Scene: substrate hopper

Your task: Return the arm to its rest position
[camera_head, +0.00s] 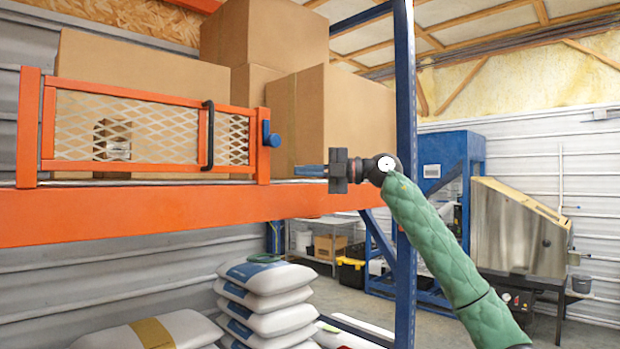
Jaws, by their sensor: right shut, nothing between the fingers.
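My right arm, in a green quilted sleeve, reaches in from the lower right. My right gripper (311,171) points left, with its fingers together and nothing between them. A small gap shows between the fingertips and the gate's end post. My left gripper is not in view.
The orange shelf beam (180,218) runs just below the gripper. A blue rack upright (405,260) stands close behind my arm. Cardboard boxes (345,115) fill the shelf. White sacks (265,300) are stacked below. A blue and steel hopper machine (515,232) stands at right.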

